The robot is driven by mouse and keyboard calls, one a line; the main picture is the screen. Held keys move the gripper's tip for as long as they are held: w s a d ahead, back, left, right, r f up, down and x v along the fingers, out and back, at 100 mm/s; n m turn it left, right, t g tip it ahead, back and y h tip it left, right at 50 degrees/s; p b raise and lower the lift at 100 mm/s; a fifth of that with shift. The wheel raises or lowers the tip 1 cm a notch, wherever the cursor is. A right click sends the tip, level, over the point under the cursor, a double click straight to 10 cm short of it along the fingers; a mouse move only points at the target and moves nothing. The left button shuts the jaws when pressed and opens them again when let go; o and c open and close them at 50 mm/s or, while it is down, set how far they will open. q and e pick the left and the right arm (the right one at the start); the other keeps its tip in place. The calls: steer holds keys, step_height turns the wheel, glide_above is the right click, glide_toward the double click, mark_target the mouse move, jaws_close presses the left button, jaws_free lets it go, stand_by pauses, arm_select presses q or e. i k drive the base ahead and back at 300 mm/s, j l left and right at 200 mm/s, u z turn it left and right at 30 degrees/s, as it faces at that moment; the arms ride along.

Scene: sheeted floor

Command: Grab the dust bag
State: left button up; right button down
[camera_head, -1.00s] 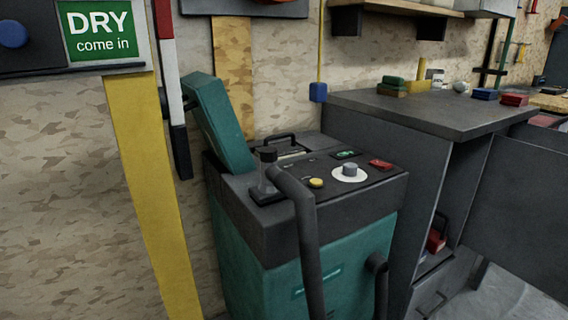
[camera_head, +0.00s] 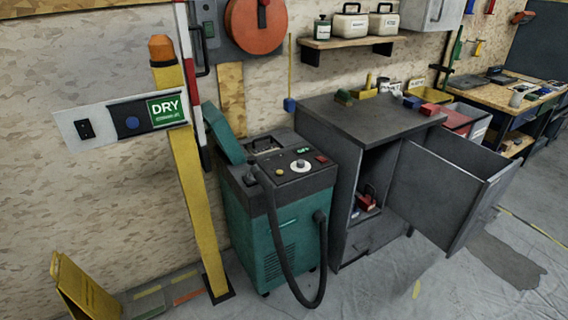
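I cannot make out a dust bag for certain in the head view. A teal and dark grey dust machine (camera_head: 275,225) stands against the wall near the middle. Its teal lid (camera_head: 222,133) is tilted up at the left, and a dark handle (camera_head: 265,141) shows at the back of its top. What lies inside the machine is hidden. A black hose (camera_head: 283,270) loops down its front. Neither of my grippers is in view.
A grey cabinet (camera_head: 352,205) stands right of the machine, its door (camera_head: 445,190) swung open into the room, with red items (camera_head: 368,200) inside. A yellow post (camera_head: 197,205) stands left. A yellow open container (camera_head: 85,290) is at lower left. Sheeted floor (camera_head: 390,290) in front is mostly clear.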

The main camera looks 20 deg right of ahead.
mark_target(257, 148)
steer(key=i+l+u, duration=0.2)
steer(key=i+l, duration=0.15)
steer(key=l, duration=0.25)
steer(key=i+l+u, duration=0.1)
steer(key=l, duration=0.25)
steer(key=i+l, duration=0.2)
steer(key=l, duration=0.15)
steer(key=i+l+u, duration=0.15)
steer(key=l, duration=0.15)
steer(key=i+l+u, duration=0.1)
steer(key=l, duration=0.25)
